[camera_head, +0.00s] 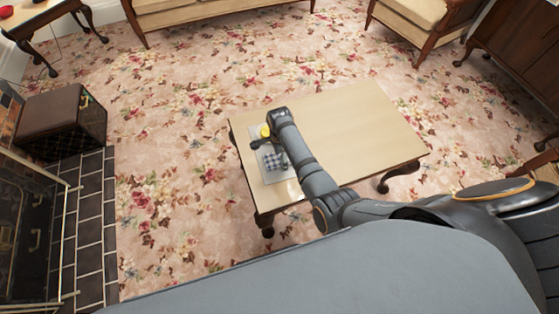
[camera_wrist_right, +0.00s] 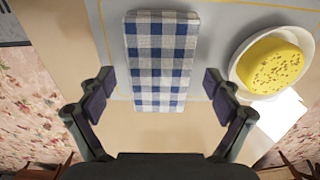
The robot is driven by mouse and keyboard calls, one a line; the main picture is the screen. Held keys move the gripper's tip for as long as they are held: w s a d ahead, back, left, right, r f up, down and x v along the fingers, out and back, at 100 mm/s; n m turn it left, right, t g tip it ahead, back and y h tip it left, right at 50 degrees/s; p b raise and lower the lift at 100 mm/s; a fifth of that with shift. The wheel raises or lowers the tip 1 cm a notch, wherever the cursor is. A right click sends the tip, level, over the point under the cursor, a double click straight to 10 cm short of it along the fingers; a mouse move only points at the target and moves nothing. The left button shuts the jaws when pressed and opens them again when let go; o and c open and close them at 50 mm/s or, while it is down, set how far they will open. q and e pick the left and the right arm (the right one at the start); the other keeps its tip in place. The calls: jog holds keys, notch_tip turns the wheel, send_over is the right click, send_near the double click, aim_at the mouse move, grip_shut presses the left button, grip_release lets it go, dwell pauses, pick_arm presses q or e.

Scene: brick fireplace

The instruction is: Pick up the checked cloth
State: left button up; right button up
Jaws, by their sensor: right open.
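The blue-and-white checked cloth (camera_wrist_right: 160,62) lies folded on a grey mat (camera_wrist_right: 214,17) with a yellow line, on the coffee table. In the head view the cloth (camera_head: 275,161) shows small near the table's left end. My right gripper (camera_wrist_right: 162,88) is open above the table, its two fingers apart on either side of the cloth's near part. Nothing is between the fingertips except the cloth below; whether they touch it I cannot tell. In the head view my right gripper (camera_head: 268,143) is partly hidden by its own arm. My left gripper is not in view.
A yellow speckled item (camera_wrist_right: 270,66) sits in a white bowl (camera_wrist_right: 236,70) right of the cloth, close to the right finger. A white sheet (camera_wrist_right: 284,115) lies below the bowl. The wooden table (camera_head: 365,120) is bare on its right side.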

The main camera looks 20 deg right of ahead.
jog(key=shift+f, duration=0.75)
jog(key=c, duration=1.2)
jog(key=shift+r, duration=0.1)
jog(key=shift+c, duration=0.2)
